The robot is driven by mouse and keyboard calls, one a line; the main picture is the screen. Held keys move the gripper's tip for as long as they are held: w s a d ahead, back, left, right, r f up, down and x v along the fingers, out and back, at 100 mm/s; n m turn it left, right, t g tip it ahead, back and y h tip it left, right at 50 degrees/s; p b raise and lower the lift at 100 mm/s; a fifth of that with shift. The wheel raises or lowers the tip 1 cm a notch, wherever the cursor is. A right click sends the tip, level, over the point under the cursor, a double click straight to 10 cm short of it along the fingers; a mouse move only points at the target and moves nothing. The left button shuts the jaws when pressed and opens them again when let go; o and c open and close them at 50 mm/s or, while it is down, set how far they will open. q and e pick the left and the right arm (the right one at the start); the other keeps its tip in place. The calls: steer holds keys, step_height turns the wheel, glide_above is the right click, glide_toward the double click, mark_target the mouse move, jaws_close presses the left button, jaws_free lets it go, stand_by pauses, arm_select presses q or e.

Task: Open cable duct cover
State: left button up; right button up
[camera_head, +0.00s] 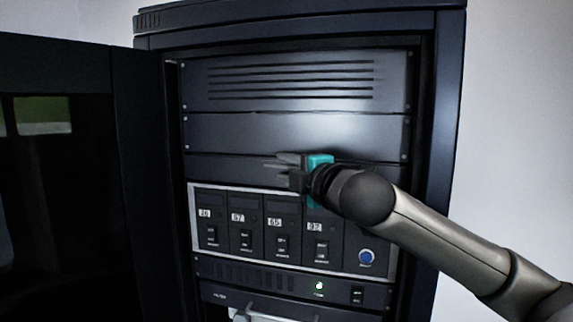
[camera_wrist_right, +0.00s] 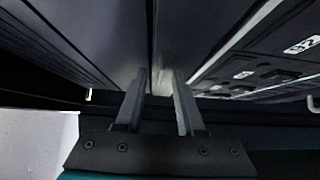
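A narrow dark panel (camera_head: 230,168) spans the rack between a blank panel above and the module row below. It looks like the cable duct cover and sits flat in the rack front. My right gripper (camera_head: 277,161) is in front of this panel, near its middle. In the right wrist view, its two fingers (camera_wrist_right: 160,75) are apart, with a gap between them. Their tips point at the rack front near a panel seam. I cannot tell whether they touch the panel. No held object shows. The gripper hides part of the panel's right half. My left gripper is not in view.
A row of numbered switch modules (camera_head: 245,240) with a blue knob (camera_head: 366,257) lies just below. A unit with a lit green light (camera_head: 319,287) is under it. The blank panel (camera_head: 290,132) and vented panel (camera_head: 290,80) are above. The cabinet door (camera_head: 140,150) stands open at left.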

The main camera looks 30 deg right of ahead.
jaws_close()
stand_by(0.6)
